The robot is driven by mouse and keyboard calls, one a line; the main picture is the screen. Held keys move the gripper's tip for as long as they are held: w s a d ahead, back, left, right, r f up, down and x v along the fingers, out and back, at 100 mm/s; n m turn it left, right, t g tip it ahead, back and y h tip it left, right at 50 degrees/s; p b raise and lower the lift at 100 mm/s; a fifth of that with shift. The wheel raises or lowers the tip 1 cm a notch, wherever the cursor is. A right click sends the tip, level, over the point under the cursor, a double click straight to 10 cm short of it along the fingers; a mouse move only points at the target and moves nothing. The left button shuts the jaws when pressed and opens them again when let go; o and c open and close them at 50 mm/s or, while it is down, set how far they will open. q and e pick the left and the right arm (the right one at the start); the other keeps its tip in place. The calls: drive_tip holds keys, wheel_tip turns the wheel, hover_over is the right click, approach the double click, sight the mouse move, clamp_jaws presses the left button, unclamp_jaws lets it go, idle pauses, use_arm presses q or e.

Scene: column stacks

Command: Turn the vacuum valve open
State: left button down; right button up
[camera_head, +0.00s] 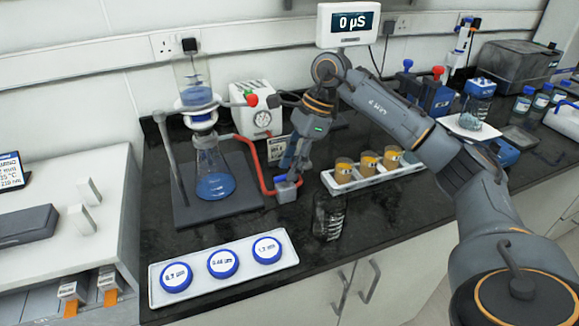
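The vacuum valve (287,192) is a small blue block on the black bench, at the end of the red hose right of the filter flask. My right arm comes in from the right, and its gripper (294,171) points down just above the valve. The fingertips are close to the valve's top and overlap it in the picture; I cannot tell whether they touch it. The fingers look near each other, but whether they are shut on the handle is unclear. The handle's position is mostly hidden. My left gripper is not in view.
The filter flask (212,182) with blue liquid stands on a dark base. A white pump (256,108) with a gauge is behind. Amber jars (368,163) sit in a white rack, right. A dark glass jar (328,217) and a tray (155,294) of round blue-rimmed tins are in front.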

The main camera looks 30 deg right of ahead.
drive_tip(key=w+v, duration=0.1)
drive_tip(key=v, duration=0.9)
drive_tip(key=shift+s+r, duration=0.4)
drive_tip(key=shift+s, duration=0.1)
drive_tip(key=shift+d+r, duration=0.1)
drive_tip(key=shift+d, duration=0.05)
